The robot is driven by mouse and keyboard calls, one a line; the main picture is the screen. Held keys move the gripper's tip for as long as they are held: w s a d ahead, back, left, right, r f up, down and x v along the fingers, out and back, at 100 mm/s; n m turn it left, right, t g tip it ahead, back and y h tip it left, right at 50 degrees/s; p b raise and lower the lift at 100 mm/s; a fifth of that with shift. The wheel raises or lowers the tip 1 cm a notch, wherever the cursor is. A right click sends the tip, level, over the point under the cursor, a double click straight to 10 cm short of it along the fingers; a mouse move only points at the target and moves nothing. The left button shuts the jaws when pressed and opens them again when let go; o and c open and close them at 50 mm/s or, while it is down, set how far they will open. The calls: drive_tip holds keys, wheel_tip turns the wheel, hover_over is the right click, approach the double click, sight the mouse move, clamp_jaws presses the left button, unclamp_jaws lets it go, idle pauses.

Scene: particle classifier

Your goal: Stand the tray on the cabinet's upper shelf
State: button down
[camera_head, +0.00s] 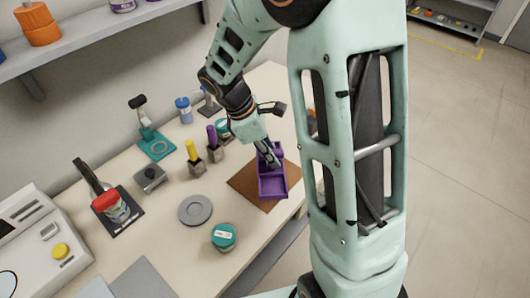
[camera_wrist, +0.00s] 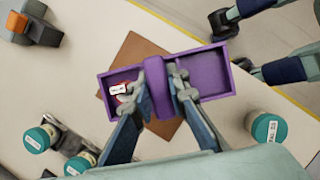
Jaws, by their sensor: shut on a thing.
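The purple tray (camera_head: 272,186) has two open compartments and a raised middle handle. It appears over the brown mat in the head view; I cannot tell whether it touches the mat. My gripper (camera_head: 267,153) points down at it and is shut on its middle handle. In the wrist view the tray (camera_wrist: 210,72) lies across the picture, with my gripper's fingers (camera_wrist: 160,92) on both sides of the handle. A small red and white item (camera_wrist: 120,90) sits in its left compartment. I cannot identify the cabinet's upper shelf for certain.
The brown mat (camera_head: 244,183) lies near the bench's edge. A teal-lidded jar (camera_head: 224,236), grey disc (camera_head: 195,209), yellow-handled tool (camera_head: 193,155) and teal stand (camera_head: 155,146) are on the bench. A wall shelf (camera_head: 110,33) is upper left; a low shelf unit (camera_head: 445,22) is far right. Right-hand floor is clear.

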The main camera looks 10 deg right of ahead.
drive_tip(key=w+f, duration=0.4)
drive_tip(key=f, duration=0.1)
drive_tip(key=shift+w+f, duration=0.15)
drive_tip(key=shift+f, duration=1.5)
drive_tip(key=shift+f, duration=0.1)
drive_tip(key=shift+f, duration=0.15)
drive_tip(key=c, duration=1.9)
unclamp_jaws()
